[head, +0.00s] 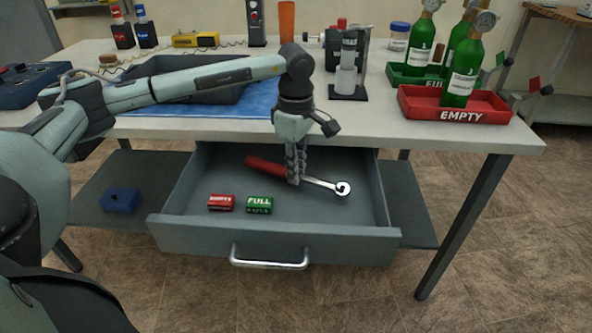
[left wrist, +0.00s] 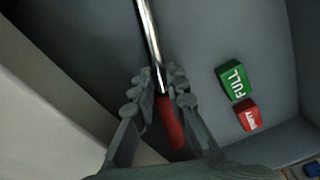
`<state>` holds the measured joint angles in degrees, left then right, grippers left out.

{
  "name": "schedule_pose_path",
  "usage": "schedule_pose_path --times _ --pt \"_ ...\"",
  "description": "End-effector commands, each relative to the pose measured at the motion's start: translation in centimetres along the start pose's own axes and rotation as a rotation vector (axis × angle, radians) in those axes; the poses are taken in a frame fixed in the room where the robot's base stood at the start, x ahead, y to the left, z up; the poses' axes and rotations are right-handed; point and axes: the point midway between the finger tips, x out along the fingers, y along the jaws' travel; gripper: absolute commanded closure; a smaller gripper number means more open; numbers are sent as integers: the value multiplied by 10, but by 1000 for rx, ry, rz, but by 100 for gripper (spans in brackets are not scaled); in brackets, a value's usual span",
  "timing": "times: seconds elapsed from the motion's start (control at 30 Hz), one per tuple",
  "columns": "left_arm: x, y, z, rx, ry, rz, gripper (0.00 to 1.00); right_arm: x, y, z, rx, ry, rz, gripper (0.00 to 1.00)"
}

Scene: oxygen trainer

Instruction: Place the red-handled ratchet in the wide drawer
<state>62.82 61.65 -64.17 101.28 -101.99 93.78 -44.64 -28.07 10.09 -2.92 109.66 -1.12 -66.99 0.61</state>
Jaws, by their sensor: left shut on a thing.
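The red-handled ratchet (head: 325,185) has a red grip and a shiny metal shaft with a round head. It lies across the open wide drawer (head: 275,240), inside its walls; I cannot tell whether it touches the floor. My left gripper (head: 295,180) reaches down into the drawer and is shut on the ratchet near where handle meets shaft. In the left wrist view, the ratchet (left wrist: 168,115) runs between the fingers (left wrist: 163,92), its head out of frame. My right gripper is not in view.
A red EMPTY block (head: 221,203) and a green FULL block (head: 259,205) lie in the drawer's front part. A blue block (head: 120,200) sits on the lower shelf. The red EMPTY tray (head: 420,110) holds a green bottle at the tabletop's right. The tabletop edge overhangs the drawer's back.

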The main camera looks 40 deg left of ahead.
Motion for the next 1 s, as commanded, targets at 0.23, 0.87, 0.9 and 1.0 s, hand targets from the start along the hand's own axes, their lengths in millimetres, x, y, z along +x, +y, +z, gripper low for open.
schedule_pose_path --times 0.23,0.87,0.9,1.0 --pt "11 1 0 1 -1 2 100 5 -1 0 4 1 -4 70" --pt "14 0 0 1 0 -1 78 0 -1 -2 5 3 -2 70" --pt "13 0 0 1 0 0 78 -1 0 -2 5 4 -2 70" --pt "8 1 0 1 -1 1 78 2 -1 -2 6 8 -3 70"
